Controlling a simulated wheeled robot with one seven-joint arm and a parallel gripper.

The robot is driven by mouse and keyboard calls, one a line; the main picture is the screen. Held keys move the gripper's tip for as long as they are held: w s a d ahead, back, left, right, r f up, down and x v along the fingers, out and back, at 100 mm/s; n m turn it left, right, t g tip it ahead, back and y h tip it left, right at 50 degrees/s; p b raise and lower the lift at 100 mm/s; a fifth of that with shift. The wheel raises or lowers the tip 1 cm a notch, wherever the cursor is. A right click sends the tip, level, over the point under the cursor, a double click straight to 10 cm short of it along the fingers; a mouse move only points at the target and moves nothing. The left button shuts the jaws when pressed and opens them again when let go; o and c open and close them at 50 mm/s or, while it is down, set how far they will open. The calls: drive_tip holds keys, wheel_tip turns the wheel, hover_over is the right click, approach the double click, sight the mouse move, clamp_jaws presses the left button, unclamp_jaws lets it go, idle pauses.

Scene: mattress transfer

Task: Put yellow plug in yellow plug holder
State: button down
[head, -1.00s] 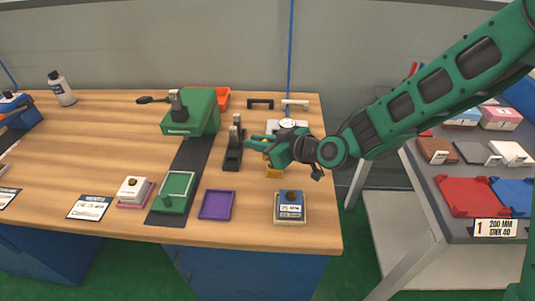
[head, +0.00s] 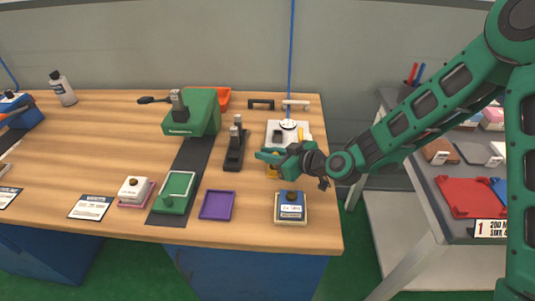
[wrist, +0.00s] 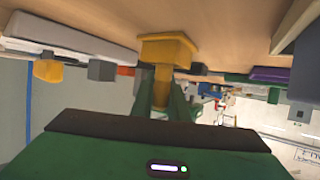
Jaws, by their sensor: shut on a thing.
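My gripper (head: 262,157) is over the right part of the wooden table, shut on a narrow yellow shaft, the yellow plug (wrist: 162,88). In the wrist view, which looks upside down, the fingers lie on both sides of it. A wider yellow block (wrist: 166,50) sits at the shaft's end, by the tabletop. I cannot tell whether this block is the yellow plug holder or part of the plug. In the head view, a little yellow (head: 271,171) shows below my gripper, and the fingers hide the rest.
A white device (head: 275,130) with a yellow part stands behind my gripper. A black stand (head: 234,150) is to the left. A blue-topped box (head: 290,205) and a purple tray (head: 217,205) lie in front. The table's right edge is close. A grey side table (head: 400,190) stands beyond a gap.

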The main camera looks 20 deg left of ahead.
drive_tip(key=shift+f, duration=0.1)
drive_tip(key=c, duration=1.7)
unclamp_jaws()
drive_tip(key=shift+d+r, duration=0.15)
drive_tip(key=shift+r, duration=0.05)
drive_tip(key=v, duration=1.1)
drive_tip(key=shift+s+d+r, duration=0.1)
drive_tip(key=shift+d+r, duration=0.1)
drive_tip(key=shift+d, duration=0.1)
